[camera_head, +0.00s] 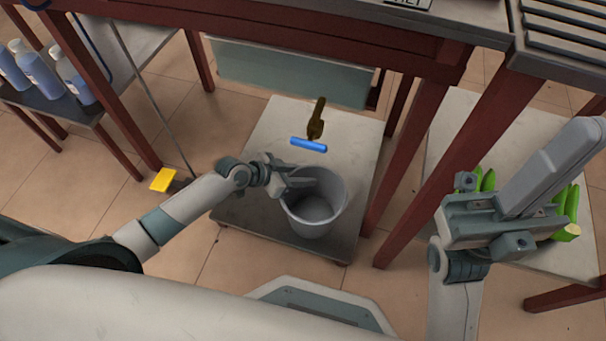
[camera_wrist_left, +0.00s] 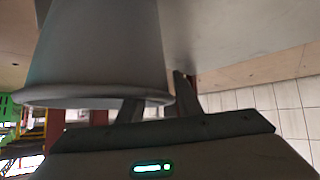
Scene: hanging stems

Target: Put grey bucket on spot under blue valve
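The grey bucket (camera_head: 318,218) is upright over the low grey platform (camera_head: 278,125), its open top facing the head camera. The blue valve (camera_head: 309,145) on a brass tap is just behind it in the head view. My left gripper (camera_head: 302,183) is at the bucket's upper-left rim. In the left wrist view the bucket (camera_wrist_left: 100,45) appears upside down, one finger at its opening and the other beside its outer wall. Whether they clamp the wall is unclear. My right gripper (camera_head: 490,218) is raised at the right, away from the bucket; its fingers are unclear. No marked spot is distinguishable.
Red-brown table legs (camera_head: 405,170) stand right of the platform. Blue bottles (camera_head: 40,75) are on a low table at the left. A yellow object (camera_head: 163,180) is near the left legs. Green vegetables (camera_head: 572,205) lie on a pale surface beyond my right arm.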

